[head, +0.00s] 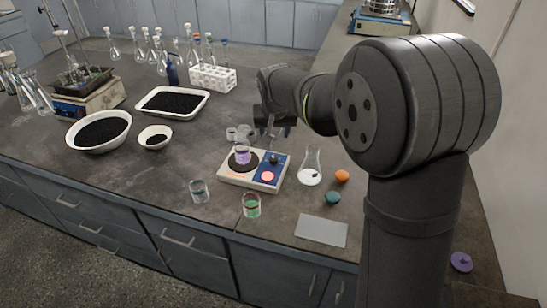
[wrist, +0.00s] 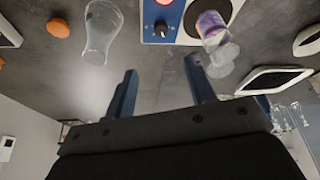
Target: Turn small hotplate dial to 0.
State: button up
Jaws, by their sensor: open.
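The small hotplate (head: 226,178) stands on the dark bench, with a blue control panel at its right side. Its dark dial (head: 274,159) sits on that panel above a red-orange round spot. The dial also shows at the top of the wrist view (wrist: 161,29); its pointer setting is too small to read. A beaker of purple liquid (head: 242,155) stands on the hotplate's dark plate. My gripper (head: 278,134) is above and behind the dial in the head view. In the wrist view its two fingers (wrist: 162,70) are apart with nothing between them, clear of the dial.
A conical flask (head: 310,170) stands close right of the hotplate, near orange (head: 342,176) and teal (head: 333,198) stoppers. Beakers (head: 199,191) and (head: 251,206) stand in front. Clear glassware (head: 238,133) is behind. A grey sheet (head: 321,231) lies at front right.

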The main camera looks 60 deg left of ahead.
aim_at(274, 158)
jog(key=shift+m, duration=0.4)
jog(key=x, duration=1.7)
jog(key=shift+s+f, duration=0.1)
jog(key=shift+f, duration=0.05)
jog(key=c, duration=1)
jog(key=shift+o, duration=0.2)
jog(key=shift+n, duration=0.4)
jog(key=n, duration=0.1)
jog(key=n+g, duration=0.1)
jog(key=n, duration=0.2)
jog(key=shift+w+g+y, duration=0.25)
jog(key=shift+g+y, duration=0.05)
jog(key=shift+g, duration=0.1)
jog(key=shift+w+n+g, duration=0.1)
jog(key=shift+n+g, duration=0.35)
jog(key=shift+n, duration=0.85)
jog(key=shift+w+n+g, duration=0.1)
jog(key=shift+n+g, duration=0.35)
jog(key=shift+n, duration=0.85)
